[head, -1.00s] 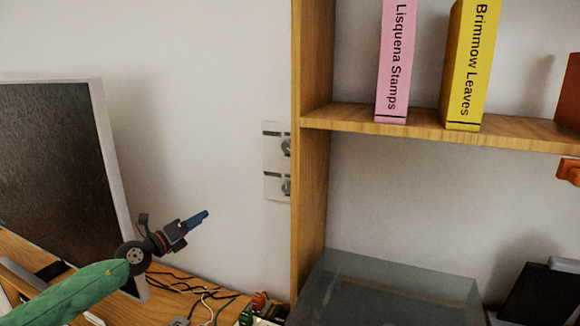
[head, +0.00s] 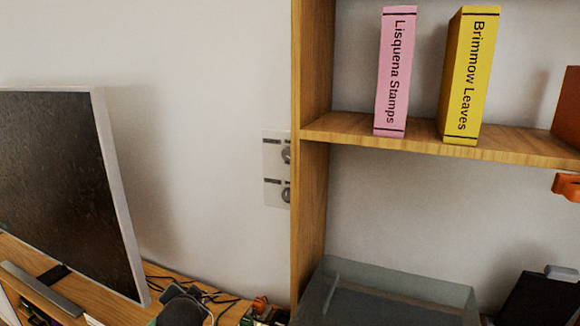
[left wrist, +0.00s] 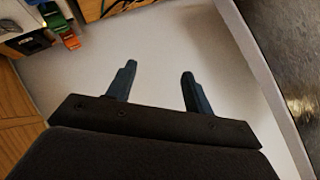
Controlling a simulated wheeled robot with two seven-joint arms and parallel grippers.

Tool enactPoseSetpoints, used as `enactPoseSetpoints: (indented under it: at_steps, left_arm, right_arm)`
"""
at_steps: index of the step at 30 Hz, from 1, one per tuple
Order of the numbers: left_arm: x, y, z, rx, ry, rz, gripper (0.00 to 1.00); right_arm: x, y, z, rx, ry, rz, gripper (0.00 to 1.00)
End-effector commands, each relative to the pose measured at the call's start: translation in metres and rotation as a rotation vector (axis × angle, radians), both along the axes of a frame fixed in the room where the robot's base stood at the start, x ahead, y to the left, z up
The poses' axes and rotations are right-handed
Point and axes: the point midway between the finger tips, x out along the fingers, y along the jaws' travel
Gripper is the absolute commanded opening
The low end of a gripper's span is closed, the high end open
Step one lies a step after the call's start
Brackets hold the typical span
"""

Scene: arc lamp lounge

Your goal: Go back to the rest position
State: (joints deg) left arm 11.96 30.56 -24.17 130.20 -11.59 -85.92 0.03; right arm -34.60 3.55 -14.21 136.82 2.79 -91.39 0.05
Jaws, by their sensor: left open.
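My left gripper shows in the left wrist view (left wrist: 156,82) with its two blue-grey fingers apart. Nothing is between them, and they stand against a plain pale surface. In the head view only a dark rounded part, likely of my left arm, shows at the bottom edge; the fingers are not visible there. My right gripper is in neither view.
A dark screen with a white frame (head: 70,190) stands on a wooden desk at left, with loose cables (head: 215,298). A wooden shelf (head: 350,133) holds a pink book (head: 395,75) and a yellow book (head: 466,80). A translucent box (head: 390,300) sits below.

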Motion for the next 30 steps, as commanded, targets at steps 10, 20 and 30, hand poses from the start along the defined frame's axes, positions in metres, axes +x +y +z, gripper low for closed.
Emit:
enactPoseSetpoints:
  at_steps: [10,20,30]
  left_arm:
    - [-0.117,-0.065,-0.078,-0.33,0.32,-0.027,0.52]
    - [-0.211,-0.095,-0.126,-0.529,0.48,0.032,0.52]
    - [-0.316,-0.118,-0.182,-0.648,0.678,0.143,0.52]
  right_arm:
    - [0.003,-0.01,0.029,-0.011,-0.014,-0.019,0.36]
    - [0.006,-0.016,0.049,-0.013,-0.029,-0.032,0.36]
    - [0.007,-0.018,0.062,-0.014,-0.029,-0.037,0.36]
